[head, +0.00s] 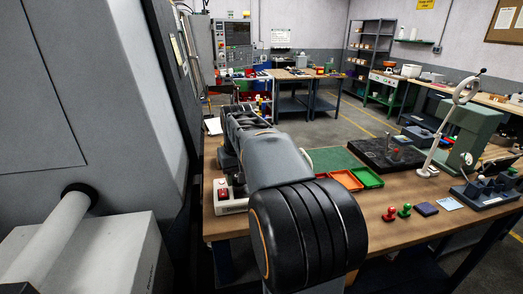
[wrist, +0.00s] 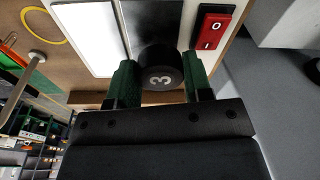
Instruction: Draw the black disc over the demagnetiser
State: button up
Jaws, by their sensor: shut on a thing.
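The black disc (wrist: 160,80), marked with a white 3, is between the green fingers of my gripper (wrist: 160,87) in the wrist view. The gripper is shut on it. The demagnetiser (head: 230,207) is a pale box with a red switch on the bench in the head view, partly hidden by my arm. In the wrist view its dark top plate (wrist: 150,18) and red rocker switch (wrist: 214,29) show just beyond the disc. The disc overlaps the plate's near part in the picture; I cannot tell whether they touch. My arm hides the gripper and disc in the head view.
Orange (head: 346,181) and green (head: 368,178) trays lie right of my arm, with a black slab (head: 388,154) behind. Red (head: 390,214) and green (head: 405,211) knobbed pieces stand nearer the front. A large grey machine (head: 90,100) fills the left. The bench's front right has some bare wood.

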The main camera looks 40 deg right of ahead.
notch_tip(320, 180, up, 2)
jog(key=shift+s+a+p, duration=0.1)
jog(key=shift+p, duration=0.4)
jog(key=shift+r, duration=0.5)
jog(key=shift+r+p, duration=0.35)
jog(key=shift+r, duration=1.5)
